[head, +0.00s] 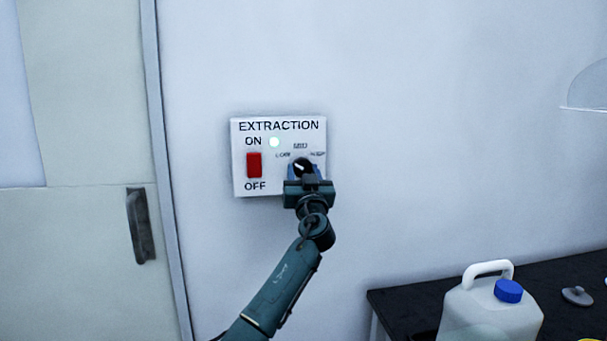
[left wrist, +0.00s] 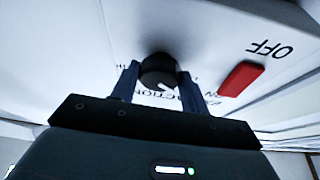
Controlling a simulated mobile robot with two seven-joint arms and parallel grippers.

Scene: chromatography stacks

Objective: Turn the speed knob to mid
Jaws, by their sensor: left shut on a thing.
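The speed knob (head: 301,164) is a dark round knob with a white pointer line, on the lower right of the white EXTRACTION panel (head: 240,178). Labels LOW, MID and HIGH arc above it. The pointer leans up and slightly left, between LOW and MID. My left gripper (head: 303,170) is at the knob and partly covers it from below. In the left wrist view, the knob (left wrist: 158,68) sits between the two fingers of the left gripper (left wrist: 159,84), which are shut on it. My right gripper is out of view.
A red ON/OFF switch (head: 254,165) sits left of the knob, with a lit greenish lamp (head: 274,142) above. A door with a dark handle (head: 140,226) is at left. A black table (head: 572,270) at lower right holds a white jug (head: 490,312) with a blue cap.

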